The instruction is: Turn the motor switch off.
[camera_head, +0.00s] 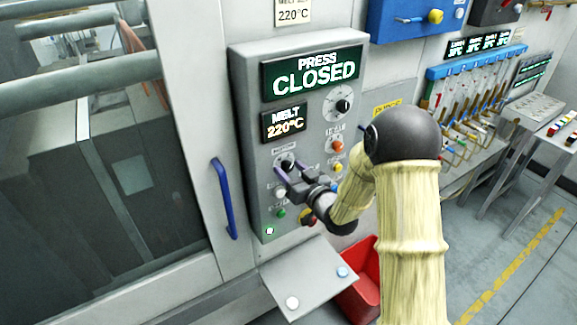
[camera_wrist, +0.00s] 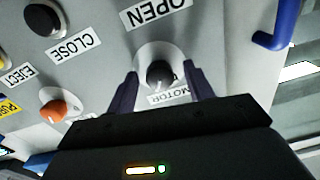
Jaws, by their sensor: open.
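The motor switch (camera_wrist: 160,74) is a black rotary knob on a pale round plate, with a MOTOR label beside it that appears upside down in the wrist view. In the head view the knob (camera_head: 286,161) sits on the grey control panel (camera_head: 246,130), below the MELT 220°C display. My gripper (camera_wrist: 162,78) is open, with one dark finger on each side of the knob. The fingers look apart from the knob, but the exact gap in depth is hard to tell. In the head view my gripper (camera_head: 285,174) is at the knob and partly covers the controls around it.
Another black knob (camera_wrist: 43,18) and an orange knob (camera_wrist: 54,110) are near my gripper. A blue door handle (camera_head: 223,198) is left of the panel. A grey shelf (camera_head: 310,272) and red bin (camera_head: 362,285) are below.

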